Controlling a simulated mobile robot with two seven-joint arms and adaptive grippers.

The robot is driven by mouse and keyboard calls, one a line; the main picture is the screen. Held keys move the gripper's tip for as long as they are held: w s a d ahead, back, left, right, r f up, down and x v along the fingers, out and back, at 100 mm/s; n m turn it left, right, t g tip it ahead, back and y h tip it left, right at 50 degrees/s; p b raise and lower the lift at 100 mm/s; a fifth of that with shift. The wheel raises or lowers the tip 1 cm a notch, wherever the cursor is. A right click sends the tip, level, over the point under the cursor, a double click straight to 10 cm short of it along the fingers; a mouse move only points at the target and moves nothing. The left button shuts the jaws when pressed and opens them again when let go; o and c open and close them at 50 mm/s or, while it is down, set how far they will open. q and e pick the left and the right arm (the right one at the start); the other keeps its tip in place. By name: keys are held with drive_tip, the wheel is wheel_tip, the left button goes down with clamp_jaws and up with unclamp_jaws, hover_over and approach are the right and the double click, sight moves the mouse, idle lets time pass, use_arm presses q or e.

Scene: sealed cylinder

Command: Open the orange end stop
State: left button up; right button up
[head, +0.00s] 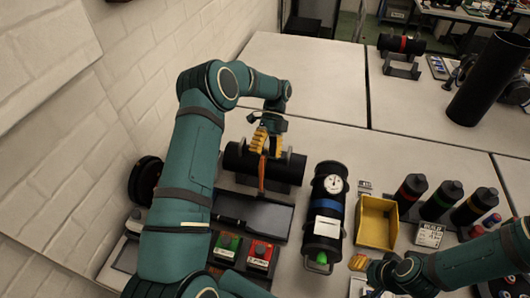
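A black horizontal cylinder (285,173) lies in a holder on the table near the middle of the head view. A narrow orange piece (262,178), apparently the orange end stop, runs down across its front. My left gripper (266,148), with yellow fingers, points down over the cylinder, right at the upper end of the orange piece. The fingers overlap the cylinder's upper side; whether they touch or grip the orange piece is unclear. My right gripper (358,263) is low on the right, away from the cylinder, with one yellow fingertip clearly visible.
A dark tray (282,217) lies in front of the cylinder, with green (228,246) and red (260,253) button boxes nearer. Right stand a gauge cylinder (329,208), a yellow bin (378,222) and several dark bottles (411,190). The back table (320,75) is mostly clear.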

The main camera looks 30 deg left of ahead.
use_arm(q)
wheel_tip(320, 180, up, 10)
drive_tip(key=shift+a+f, duration=0.1)
drive_tip(key=shift+f, duration=0.05)
idle(0.3)
idle(0.4)
